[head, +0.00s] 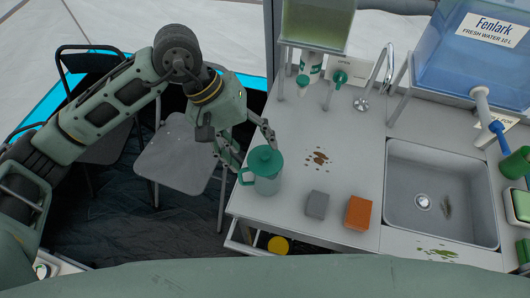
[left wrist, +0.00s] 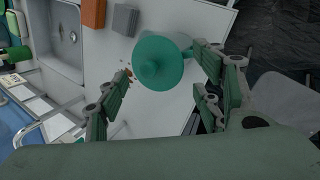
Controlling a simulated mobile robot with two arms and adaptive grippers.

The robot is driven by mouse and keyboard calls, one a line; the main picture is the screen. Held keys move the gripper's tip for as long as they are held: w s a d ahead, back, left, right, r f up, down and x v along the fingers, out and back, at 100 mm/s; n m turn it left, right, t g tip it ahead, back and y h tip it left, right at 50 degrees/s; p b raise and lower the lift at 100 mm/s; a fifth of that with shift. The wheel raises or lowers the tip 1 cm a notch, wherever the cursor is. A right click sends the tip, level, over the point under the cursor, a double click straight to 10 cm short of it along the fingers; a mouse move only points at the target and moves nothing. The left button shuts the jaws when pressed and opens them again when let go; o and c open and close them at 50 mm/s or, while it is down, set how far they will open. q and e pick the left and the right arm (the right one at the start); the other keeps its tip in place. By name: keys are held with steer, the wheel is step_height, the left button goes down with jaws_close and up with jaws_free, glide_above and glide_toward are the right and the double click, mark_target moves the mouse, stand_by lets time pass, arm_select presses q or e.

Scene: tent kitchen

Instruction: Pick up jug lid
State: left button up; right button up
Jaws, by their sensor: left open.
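The green jug lid (head: 265,159) sits on top of the jug (head: 267,184), near the counter's left edge in the head view. The lid also shows in the left wrist view (left wrist: 158,62), seen from above with a round knob in its middle. My left gripper (head: 250,146) is open and empty, just behind and above the lid in the head view. In the left wrist view its fingers (left wrist: 165,78) are spread on both sides of the lid; I cannot tell whether either one touches it. My right gripper is in neither view.
A grey block (head: 317,204) and an orange block (head: 358,213) lie on the counter (head: 340,150) right of the jug. A sink (head: 440,190) is at the right. Brown spots mark the counter behind the blocks. A drawer (head: 245,237) stands open below the front edge. A folding chair (head: 180,155) is at the left.

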mark_target(265, 157)
arm_select(q)
steer(key=shift+x, duration=1)
steer(key=shift+s+d+f, duration=0.1)
steer(key=shift+d+f, duration=0.1)
steer(key=shift+f, duration=0.05)
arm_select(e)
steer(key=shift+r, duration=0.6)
arm_select(q)
steer(key=shift+c, duration=0.6)
steer(key=c, duration=0.8)
steer(key=shift+r, duration=0.1)
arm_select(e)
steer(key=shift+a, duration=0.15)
